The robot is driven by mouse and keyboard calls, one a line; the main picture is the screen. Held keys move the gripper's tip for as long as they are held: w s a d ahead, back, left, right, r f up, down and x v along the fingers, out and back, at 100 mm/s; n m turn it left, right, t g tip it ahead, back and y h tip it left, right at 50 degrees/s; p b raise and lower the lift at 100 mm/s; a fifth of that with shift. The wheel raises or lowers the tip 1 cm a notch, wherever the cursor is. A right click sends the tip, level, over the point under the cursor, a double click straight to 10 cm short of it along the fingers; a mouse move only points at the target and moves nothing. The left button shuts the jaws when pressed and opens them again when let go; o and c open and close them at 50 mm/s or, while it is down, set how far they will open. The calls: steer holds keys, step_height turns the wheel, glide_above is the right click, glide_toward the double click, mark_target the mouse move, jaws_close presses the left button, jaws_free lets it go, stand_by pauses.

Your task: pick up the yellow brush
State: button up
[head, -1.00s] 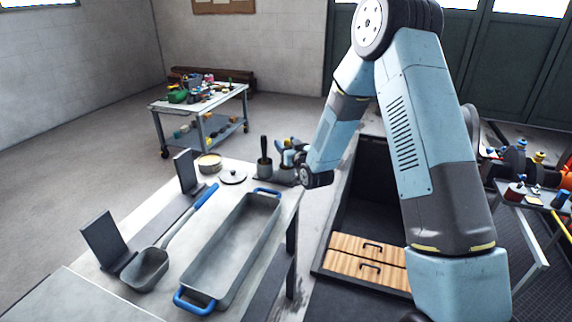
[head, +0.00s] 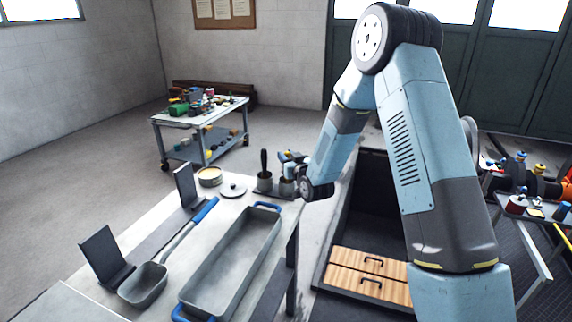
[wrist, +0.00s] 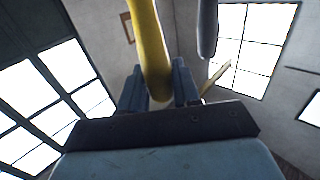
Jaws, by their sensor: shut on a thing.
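The yellow brush shows in the wrist view as a thick yellow handle (wrist: 149,45) between my gripper's two blue-grey fingers; its other end is out of that view. My gripper (wrist: 158,82) is shut on this handle. In the head view my gripper (head: 290,160) is at the far right corner of the workbench, low over a small dark cup (head: 287,187). The brush is too small and too covered there to make out, so I cannot tell whether its lower part is inside the cup.
A dark-handled brush (head: 264,164) stands in a cup just left of my gripper. The workbench also holds a long blue-handled tray (head: 196,270), a ladle (head: 148,284), a round tin (head: 210,177) and a lid (head: 232,190). A loaded cart (head: 158,122) stands behind.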

step_height(320, 180, up, 10)
steer(key=shift+f, duration=0.25)
stand_by(0.8)
